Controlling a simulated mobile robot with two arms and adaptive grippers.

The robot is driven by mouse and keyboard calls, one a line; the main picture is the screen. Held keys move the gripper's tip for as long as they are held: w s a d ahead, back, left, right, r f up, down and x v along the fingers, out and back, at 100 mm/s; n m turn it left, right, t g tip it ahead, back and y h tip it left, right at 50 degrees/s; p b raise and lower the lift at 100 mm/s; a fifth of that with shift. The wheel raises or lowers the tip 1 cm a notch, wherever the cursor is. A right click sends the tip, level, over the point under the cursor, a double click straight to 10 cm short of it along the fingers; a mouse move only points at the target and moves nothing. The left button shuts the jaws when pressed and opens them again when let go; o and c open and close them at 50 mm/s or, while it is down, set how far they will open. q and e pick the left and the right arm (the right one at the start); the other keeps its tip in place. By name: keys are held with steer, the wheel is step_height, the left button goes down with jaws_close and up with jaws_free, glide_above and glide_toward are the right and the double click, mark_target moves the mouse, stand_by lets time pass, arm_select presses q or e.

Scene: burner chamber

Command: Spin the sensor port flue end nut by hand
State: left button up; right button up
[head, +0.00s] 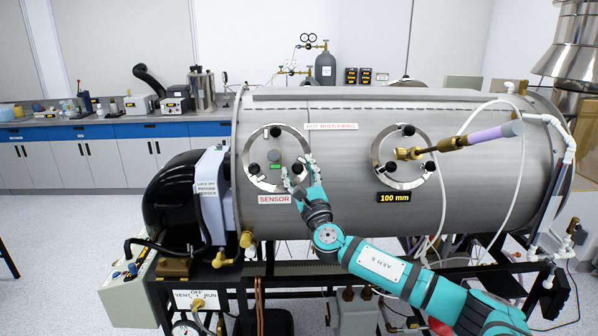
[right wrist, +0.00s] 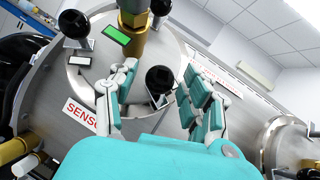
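The sensor port (head: 251,172) is a round steel flange with black knobs on the side of the steel chamber, above the red SENSOR label (head: 275,199). A brass fitting with a hex nut (right wrist: 132,22) stands out from the port at the top of the right wrist view, beside a green tag (right wrist: 116,35). The nut is small and hard to make out in the head view. My right gripper (head: 297,172) is at the port's lower right. In the right wrist view its fingers (right wrist: 165,85) are apart, with a black knob (right wrist: 160,78) between or behind them. My left gripper is out of view.
The 100 mm port (head: 381,173) to the right carries a brass fitting (head: 410,153) with a purple tube (head: 490,134). White hoses hang at the chamber's right. A black blower (head: 165,195) stands at the left, and a control box (head: 128,290) lies below it.

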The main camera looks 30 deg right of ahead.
jaws_close()
steer(key=shift+m, duration=0.3)
steer(key=m+h+b, duration=0.1)
steer(key=m+h, duration=0.1)
steer(key=m+g+h+b, duration=0.1)
steer(key=m, duration=0.1)
steer(key=m+h+b, duration=0.1)
steer(key=m+h, duration=0.1)
steer(key=shift+w+a+f+g+h, duration=0.1)
steer(key=shift+a+f+g+h, duration=0.1)
steer(key=shift+f+g+h, duration=0.1)
steer(key=m+g+h+b, duration=0.1)
steer(key=m+g+h, duration=0.1)
steer(key=m, duration=0.1)
steer(key=m+g+h+b, duration=0.1)
steer(key=m+g+h, duration=0.1)
steer(key=m, duration=0.1)
steer(key=m+g+h+b, duration=0.2)
steer(key=m, duration=0.1)
steer(key=shift+w+a+r+m, duration=0.15)
steer(key=shift+r+m, duration=0.05)
steer(key=shift+m, duration=0.1)
steer(key=m+g+h+b, duration=0.1)
steer(key=m+g, duration=0.3)
steer(key=shift+r, duration=0.1)
steer(key=shift+w+r+m+g, duration=0.1)
steer(key=shift+r+m+g, duration=0.1)
steer(key=shift+m+g, duration=2)
steer(key=shift+m, duration=0.3)
